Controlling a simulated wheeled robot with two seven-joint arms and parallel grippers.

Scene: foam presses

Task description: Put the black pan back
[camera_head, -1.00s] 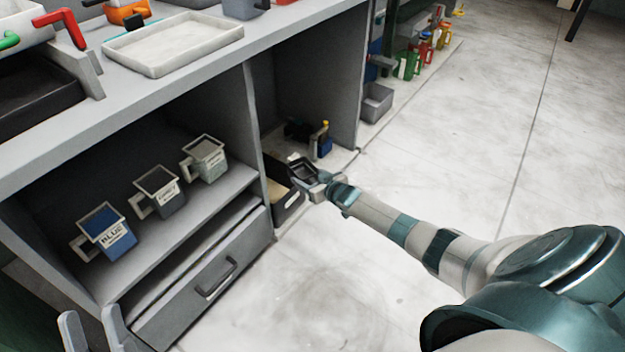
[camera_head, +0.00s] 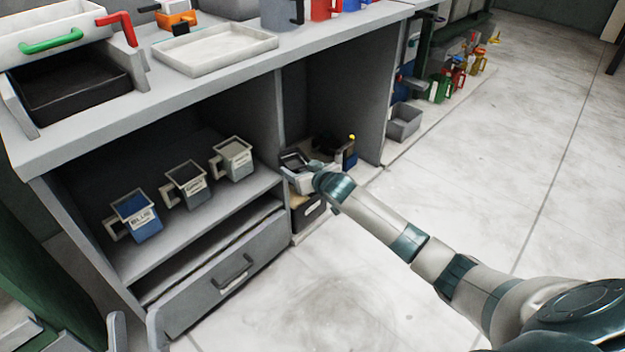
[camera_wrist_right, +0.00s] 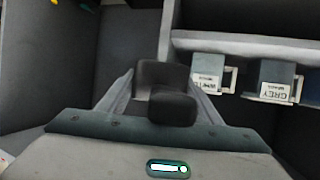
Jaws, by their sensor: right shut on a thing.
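A small dark thing that looks like the black pan (camera_head: 296,161) is at the end of my right arm, at the opening of the right lower compartment. My right gripper (camera_head: 302,171) is shut on it, above a dark-fronted box (camera_head: 309,213). In the right wrist view, a black rounded piece (camera_wrist_right: 165,92) sits between the fingers of my right gripper (camera_wrist_right: 163,85); I cannot tell which part of the pan it is. My left gripper (camera_head: 136,326) shows at the bottom left, its fingers apart and empty.
Labelled jugs, with the blue one (camera_head: 142,222) leftmost, stand on the shelf left of the compartment, above a drawer (camera_head: 225,285). A dark item with blue and yellow parts (camera_head: 345,153) lies deeper inside. Trays, including a white one (camera_head: 215,50), sit on the counter. The floor is clear.

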